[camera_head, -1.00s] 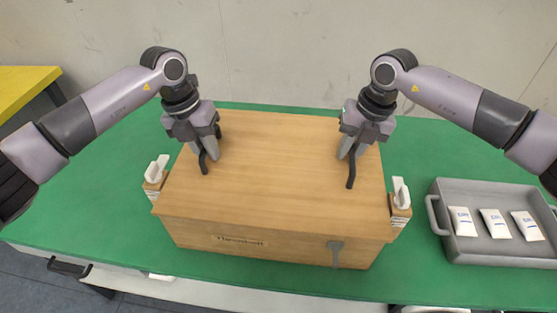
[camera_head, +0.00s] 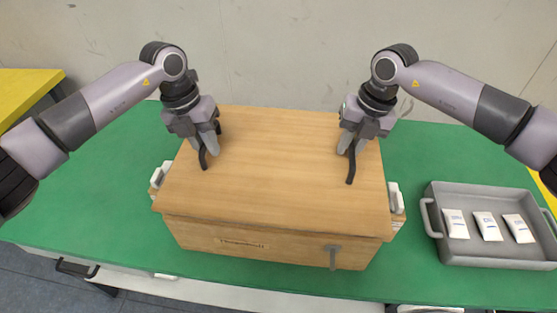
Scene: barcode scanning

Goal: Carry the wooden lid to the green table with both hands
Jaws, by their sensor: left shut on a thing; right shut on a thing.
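The wooden lid (camera_head: 275,170) is a broad, flat, light-brown panel over a wooden box (camera_head: 210,238) with a label and a grey latch on its front. Two dark handles stand on the lid, the left handle (camera_head: 203,160) and the right handle (camera_head: 351,170). My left gripper (camera_head: 207,148) is shut on the left handle and my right gripper (camera_head: 352,147) is shut on the right handle. The lid looks level and slightly above the box; the gap is hard to see. The box stands on the green table (camera_head: 85,195). The box's inside is hidden.
White scanner-like devices stand beside the box, left (camera_head: 160,175) and right (camera_head: 396,198), partly covered by the lid's edges. A grey tray (camera_head: 495,255) with white packets is at the right. A yellow table (camera_head: 25,92) shows at the far left. Green table space is clear at left.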

